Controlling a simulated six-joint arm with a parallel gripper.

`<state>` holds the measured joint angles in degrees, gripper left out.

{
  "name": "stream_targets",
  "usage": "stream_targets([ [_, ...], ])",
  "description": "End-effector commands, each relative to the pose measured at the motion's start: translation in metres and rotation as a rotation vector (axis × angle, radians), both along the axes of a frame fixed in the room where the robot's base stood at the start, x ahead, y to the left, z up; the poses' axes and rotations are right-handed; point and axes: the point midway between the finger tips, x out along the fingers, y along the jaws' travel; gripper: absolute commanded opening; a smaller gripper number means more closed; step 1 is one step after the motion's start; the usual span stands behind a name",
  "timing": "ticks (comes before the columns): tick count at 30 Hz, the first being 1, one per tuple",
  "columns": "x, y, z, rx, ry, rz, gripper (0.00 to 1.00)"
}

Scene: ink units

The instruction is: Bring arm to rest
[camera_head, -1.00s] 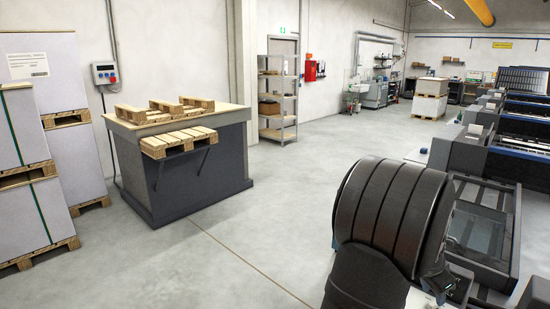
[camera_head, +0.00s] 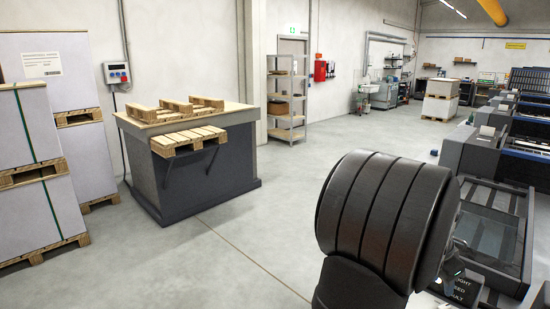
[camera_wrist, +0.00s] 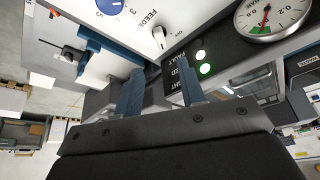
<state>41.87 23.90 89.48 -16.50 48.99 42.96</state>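My arm shows as a large black ribbed link in the lower right of the head view and hides part of the machine behind it. My gripper (camera_wrist: 160,78) shows in the wrist view as two blue fingers on a dark bar, spread apart with a clear gap and nothing between them. Beyond the fingers is a machine with a pale panel (camera_wrist: 120,48) carrying a blue dial and a white knob. I cannot tell the exact distance to the panel.
A dark bench (camera_head: 200,180) with pallets on top stands left of centre. Wrapped stacks (camera_head: 40,110) on pallets stand at far left. A shelf (camera_head: 287,98) stands behind. Printing units (camera_head: 490,155) line the right. The grey floor (camera_head: 240,240) in the middle is clear.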

Motion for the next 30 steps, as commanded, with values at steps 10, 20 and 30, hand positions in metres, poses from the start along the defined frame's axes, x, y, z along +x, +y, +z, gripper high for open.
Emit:
stream_targets([
  [10, 0.003, -0.012, -0.029, 0.0, -0.001, 0.0, 0.36],
  [20, 0.003, -0.012, -0.029, -0.001, -0.001, 0.0, 0.36],
  [30, 0.003, -0.012, -0.029, -0.001, -0.001, 0.0, 0.36],
])
